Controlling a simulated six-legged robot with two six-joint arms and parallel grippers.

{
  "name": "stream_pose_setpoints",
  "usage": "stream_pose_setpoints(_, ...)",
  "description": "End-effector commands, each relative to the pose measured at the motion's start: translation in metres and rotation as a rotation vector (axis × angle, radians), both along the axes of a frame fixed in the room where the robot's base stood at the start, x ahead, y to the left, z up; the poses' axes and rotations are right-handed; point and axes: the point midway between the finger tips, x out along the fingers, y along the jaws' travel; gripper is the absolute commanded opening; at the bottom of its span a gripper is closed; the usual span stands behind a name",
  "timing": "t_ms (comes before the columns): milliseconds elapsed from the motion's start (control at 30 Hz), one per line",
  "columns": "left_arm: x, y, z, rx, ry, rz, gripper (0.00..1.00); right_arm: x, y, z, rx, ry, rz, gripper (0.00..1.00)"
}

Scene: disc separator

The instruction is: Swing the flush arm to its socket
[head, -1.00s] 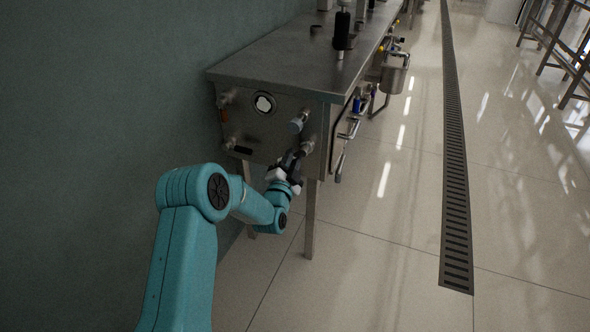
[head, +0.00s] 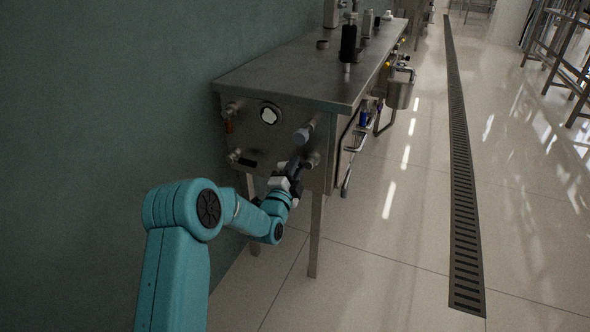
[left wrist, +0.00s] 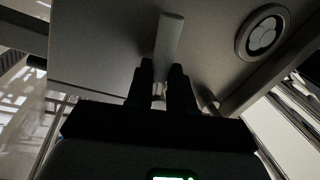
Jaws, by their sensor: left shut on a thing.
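My left gripper (head: 290,174) is at the lower right of the end panel (head: 272,150) of a steel bench, beside a metal fitting (head: 313,159). In the left wrist view the dark fingers (left wrist: 161,88) are around that part. A pale blue-grey knob (head: 304,133) sticks out of the panel just above the gripper. I cannot tell which fitting is the socket. My right gripper is out of view.
The panel has a round emblem (head: 270,115) and fittings on its left side (head: 231,108). The bench top (head: 300,70) carries a black cylinder (head: 348,42). A teal wall (head: 110,90) stands at left. The floor at right is open, with a drain grate (head: 462,180).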

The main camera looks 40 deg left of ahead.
Motion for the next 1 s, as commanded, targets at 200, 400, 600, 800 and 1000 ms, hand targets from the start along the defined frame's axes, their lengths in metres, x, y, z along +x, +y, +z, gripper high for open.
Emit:
stream_pose_setpoints(200,0.0,0.0,0.001,0.004,-0.001,0.0,0.41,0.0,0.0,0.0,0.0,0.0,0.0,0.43)
stream_pose_setpoints(400,0.0,0.0,0.001,0.003,-0.002,0.0,0.47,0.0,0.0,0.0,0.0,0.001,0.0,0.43)
stream_pose_setpoints(600,-0.005,-0.001,0.0,0.001,-0.001,0.001,0.47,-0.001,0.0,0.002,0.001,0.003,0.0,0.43)
stream_pose_setpoints(800,-0.041,-0.012,-0.006,-0.002,0.004,0.0,0.47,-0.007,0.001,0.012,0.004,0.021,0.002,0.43)
stream_pose_setpoints(1000,-0.092,-0.028,-0.017,-0.002,0.004,0.001,0.47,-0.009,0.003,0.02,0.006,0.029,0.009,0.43)
